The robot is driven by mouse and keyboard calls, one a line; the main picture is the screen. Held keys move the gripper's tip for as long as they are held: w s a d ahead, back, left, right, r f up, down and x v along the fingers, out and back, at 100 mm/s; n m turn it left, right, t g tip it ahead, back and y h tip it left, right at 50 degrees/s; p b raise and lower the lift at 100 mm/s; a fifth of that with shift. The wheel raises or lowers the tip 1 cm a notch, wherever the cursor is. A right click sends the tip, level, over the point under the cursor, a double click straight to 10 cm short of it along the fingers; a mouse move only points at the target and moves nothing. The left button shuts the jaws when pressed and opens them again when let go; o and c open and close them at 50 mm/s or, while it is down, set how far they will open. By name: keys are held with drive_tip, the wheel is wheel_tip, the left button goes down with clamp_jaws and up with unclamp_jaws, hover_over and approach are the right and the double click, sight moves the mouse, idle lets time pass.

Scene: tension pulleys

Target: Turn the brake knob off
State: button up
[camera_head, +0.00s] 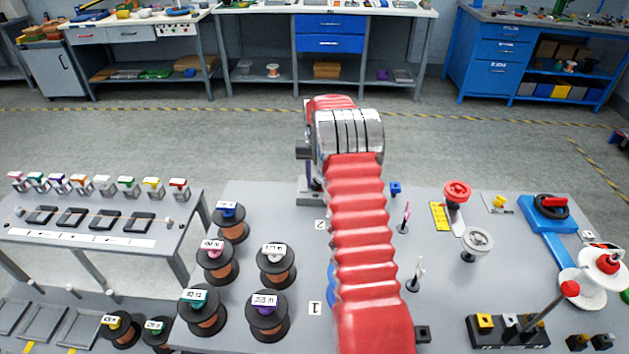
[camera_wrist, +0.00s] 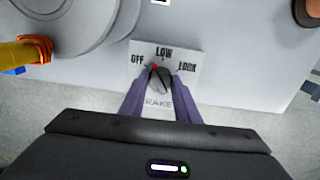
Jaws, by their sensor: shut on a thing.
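The brake knob (camera_wrist: 161,79) is dark with a red tip, on a pale label plate (camera_wrist: 188,86) marked OFF, LOW and LOCK in the wrist view. Its red tip points up and left, between OFF and LOW. My gripper (camera_wrist: 160,84) is shut on the knob, with one purple finger on each side. The fingers cover part of the word BRAKE.
Grey discs (camera_wrist: 62,30) and an orange and yellow part (camera_wrist: 30,50) stand left of the plate. In the head view, labelled spools (camera_head: 276,264) stand left of my arm. Small posts (camera_head: 405,217), a red knob (camera_head: 457,192) and a blue-based device (camera_head: 549,212) stand right.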

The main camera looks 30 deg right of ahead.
drive_tip(key=shift+w+d+r+n, duration=0.1)
drive_tip(key=shift+n, duration=1)
drive_tip(key=shift+w+r+n, duration=0.1)
drive_tip(key=shift+n, duration=1)
drive_tip(key=o, duration=1)
drive_tip(key=shift+f, duration=0.1)
drive_tip(key=shift+o, duration=0.2)
drive_tip(key=shift+s, duration=0.1)
wheel_tip(320, 180, up, 14)
drive_tip(key=shift+f, duration=0.2)
